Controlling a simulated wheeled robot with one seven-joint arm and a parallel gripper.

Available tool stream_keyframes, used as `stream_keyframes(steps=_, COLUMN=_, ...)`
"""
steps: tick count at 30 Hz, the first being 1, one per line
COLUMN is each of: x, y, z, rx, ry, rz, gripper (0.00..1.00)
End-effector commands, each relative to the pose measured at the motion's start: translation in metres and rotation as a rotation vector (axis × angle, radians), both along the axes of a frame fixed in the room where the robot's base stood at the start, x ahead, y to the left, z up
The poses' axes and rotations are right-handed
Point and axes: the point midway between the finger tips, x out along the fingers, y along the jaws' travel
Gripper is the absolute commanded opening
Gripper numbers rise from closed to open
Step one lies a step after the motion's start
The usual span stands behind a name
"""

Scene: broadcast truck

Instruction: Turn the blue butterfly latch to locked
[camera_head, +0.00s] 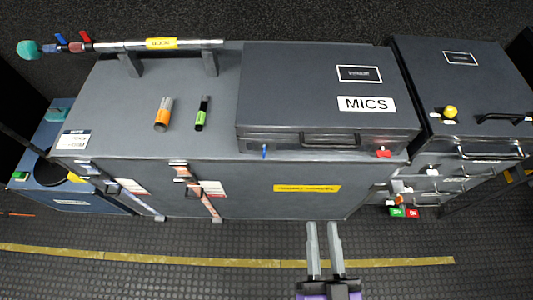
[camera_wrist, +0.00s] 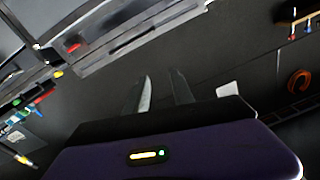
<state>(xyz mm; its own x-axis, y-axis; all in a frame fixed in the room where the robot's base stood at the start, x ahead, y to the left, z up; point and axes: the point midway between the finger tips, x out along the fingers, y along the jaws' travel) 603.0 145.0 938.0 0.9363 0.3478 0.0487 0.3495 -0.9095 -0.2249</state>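The blue butterfly latch (camera_head: 264,152) is a small blue tab low on the front of the grey MICS case (camera_head: 280,88), left of the handle. It looks upright, but it is too small to tell its exact turn. A red latch (camera_head: 383,153) sits low on the same front, at the right. It seems to show in the wrist view (camera_wrist: 72,48) too. My gripper (camera_head: 323,224) is in front of the large chest, below and right of the blue latch and apart from it. Its two fingers (camera_wrist: 162,88) stand apart with nothing between them. I cannot make out the blue latch in the wrist view.
The MICS case stands on a large grey chest (camera_head: 220,110). A marker with an orange part (camera_head: 163,113) and a green-black one (camera_head: 202,113) lie on its top. A drawer cabinet (camera_head: 465,85) stands at the right. The floor (camera_head: 150,285) in front is clear.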

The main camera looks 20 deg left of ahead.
Motion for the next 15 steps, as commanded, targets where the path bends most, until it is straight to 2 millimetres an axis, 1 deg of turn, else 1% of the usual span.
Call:
stream_keyframes(steps=1, x=0.014, y=0.022, z=-0.003, rx=0.026, ry=-0.018, rz=0.03, gripper=0.29)
stream_keyframes(steps=5, x=0.041, y=0.07, z=-0.014, rx=0.074, ry=-0.044, rz=0.077, gripper=0.29)
stream_keyframes(steps=6, x=0.049, y=0.086, z=-0.018, rx=0.084, ry=-0.05, rz=0.089, gripper=0.29)
stream_keyframes(steps=9, x=0.069, y=0.124, z=-0.027, rx=0.102, ry=-0.059, rz=0.107, gripper=0.29)
stream_keyframes(steps=12, x=0.085, y=0.157, z=-0.039, rx=0.1, ry=-0.056, rz=0.11, gripper=0.29)
stream_keyframes(steps=15, x=0.1, y=0.18, z=-0.055, rx=0.076, ry=-0.043, rz=0.091, gripper=0.29)
